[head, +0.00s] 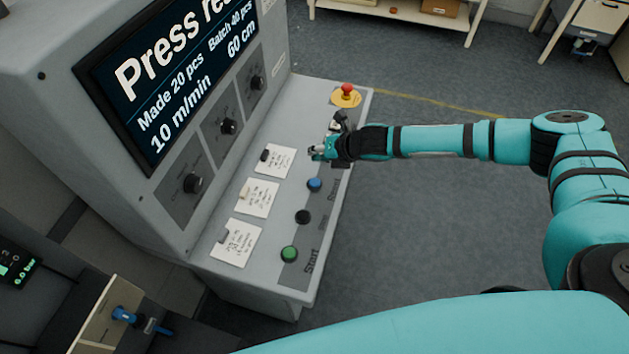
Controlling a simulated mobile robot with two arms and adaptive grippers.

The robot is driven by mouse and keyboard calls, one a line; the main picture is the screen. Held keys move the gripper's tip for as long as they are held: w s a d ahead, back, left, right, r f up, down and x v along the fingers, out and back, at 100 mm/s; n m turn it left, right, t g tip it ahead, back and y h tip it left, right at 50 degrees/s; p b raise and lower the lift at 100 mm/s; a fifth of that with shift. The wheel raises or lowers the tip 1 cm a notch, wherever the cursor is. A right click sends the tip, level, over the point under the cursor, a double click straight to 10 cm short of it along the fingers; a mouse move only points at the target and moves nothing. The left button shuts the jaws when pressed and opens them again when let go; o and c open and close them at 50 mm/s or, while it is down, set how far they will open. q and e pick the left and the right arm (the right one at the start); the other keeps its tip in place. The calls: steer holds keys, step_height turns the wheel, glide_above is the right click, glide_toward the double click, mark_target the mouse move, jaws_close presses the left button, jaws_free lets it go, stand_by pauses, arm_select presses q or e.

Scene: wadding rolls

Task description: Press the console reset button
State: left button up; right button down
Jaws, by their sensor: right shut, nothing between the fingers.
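The grey console (215,270) stands at left centre with a sloped control shelf. A blue button (314,184) sits on the shelf, with a label beside it that looks like "Reset". A black button (302,217) and a green button (289,254), labelled "Start", line up nearer to me. My right gripper (316,153) is shut and empty, over the shelf just beyond the blue button. The blue button shows uncovered, and the gripper looks apart from it; its height above the shelf is hard to tell. My left gripper is not in view.
A red emergency knob (347,90) on a yellow base sits at the shelf's far end. Paper notes (257,197) lie left of the buttons. Dark knobs (193,184) and a screen (165,75), its text cut off, are on the upright panel. The floor at right is clear.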

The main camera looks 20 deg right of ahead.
steer(key=f, duration=0.1)
steer(key=b, duration=0.6)
glide_above(317, 180)
step_height(317, 180, down, 6)
steer(key=shift+f, duration=0.1)
steer(key=shift+f+b, duration=0.3)
steer(key=shift+f, duration=0.05)
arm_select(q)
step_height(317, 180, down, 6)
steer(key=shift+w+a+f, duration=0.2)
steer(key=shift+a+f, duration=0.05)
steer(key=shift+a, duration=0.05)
arm_select(e)
steer(key=shift+f, duration=0.45)
